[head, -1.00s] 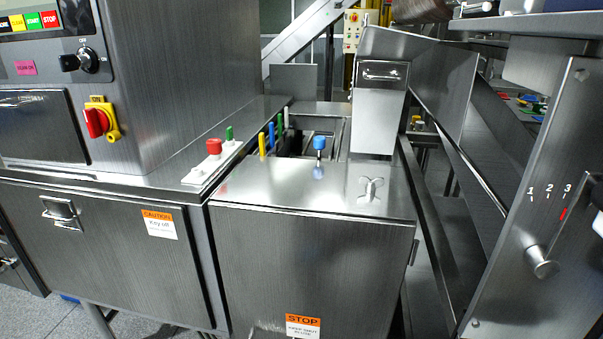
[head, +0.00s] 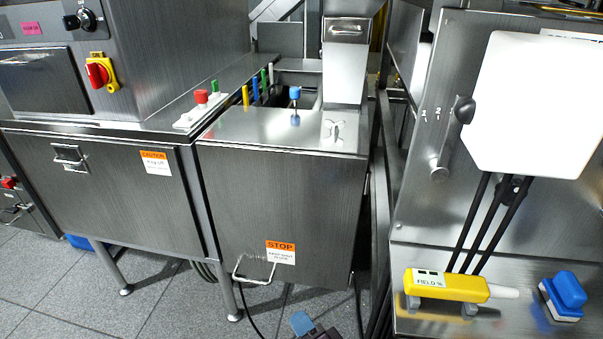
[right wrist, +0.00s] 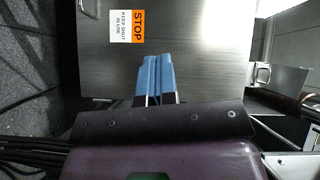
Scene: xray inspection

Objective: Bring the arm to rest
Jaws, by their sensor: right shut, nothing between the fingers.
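My right gripper (head: 303,323) shows at the bottom edge of the head view, in front of and below the steel cabinet (head: 270,200). In the right wrist view its blue fingers (right wrist: 154,78) are together with nothing between them. They point toward the cabinet's front panel (right wrist: 200,70), near the orange STOP label (right wrist: 138,25); the exact gap to the panel I cannot tell. My left gripper is not in view.
A wire handle (head: 254,272) sticks out low on the cabinet front. At right a steel panel with a lever (head: 440,160) stands above a shelf holding a yellow meter (head: 445,286) and a blue block (head: 563,295). Grey tiled floor (head: 130,300) is open at lower left.

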